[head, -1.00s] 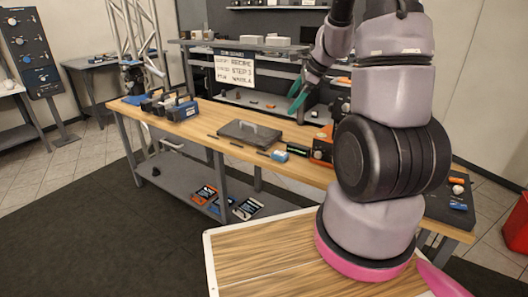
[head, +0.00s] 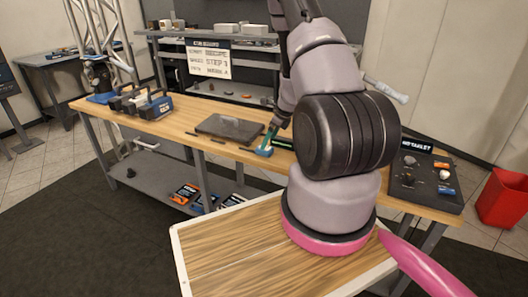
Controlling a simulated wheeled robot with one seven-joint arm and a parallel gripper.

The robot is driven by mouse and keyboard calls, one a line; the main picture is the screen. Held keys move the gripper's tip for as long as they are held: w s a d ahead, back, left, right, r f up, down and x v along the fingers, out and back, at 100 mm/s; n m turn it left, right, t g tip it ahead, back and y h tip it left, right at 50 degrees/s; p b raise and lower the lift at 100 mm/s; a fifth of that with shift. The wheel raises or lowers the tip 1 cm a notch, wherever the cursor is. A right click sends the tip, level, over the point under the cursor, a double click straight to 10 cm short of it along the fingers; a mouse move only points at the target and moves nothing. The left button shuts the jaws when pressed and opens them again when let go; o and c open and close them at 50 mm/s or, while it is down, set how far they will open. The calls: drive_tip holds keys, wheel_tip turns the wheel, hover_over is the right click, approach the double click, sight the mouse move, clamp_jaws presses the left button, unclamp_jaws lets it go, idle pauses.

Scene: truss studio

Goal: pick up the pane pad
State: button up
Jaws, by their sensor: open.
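A small blue block (head: 264,152), which seems to be the pane pad, lies on the wooden workbench (head: 190,117) just right of a grey lidded case. My gripper (head: 270,141) has teal fingers and is low over the bench, right at this block. Its fingertips overlap the block in the picture, and I cannot tell whether they touch it. The jaws are open. My arm hides part of the bench to the right.
The grey case (head: 230,127) with a handle lies left of my gripper. Several dark blue-and-black tools (head: 152,105) stand at the bench's left end. A dark panel with knobs (head: 425,184) is at the right end. A red bin (head: 503,198) stands on the floor.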

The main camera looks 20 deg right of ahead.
drive_tip(key=x, duration=0.5)
drive_tip(key=shift+d, duration=0.1)
drive_tip(key=c, duration=1.4)
drive_tip(key=shift+o, duration=0.2)
wheel_tip(320, 180, up, 10)
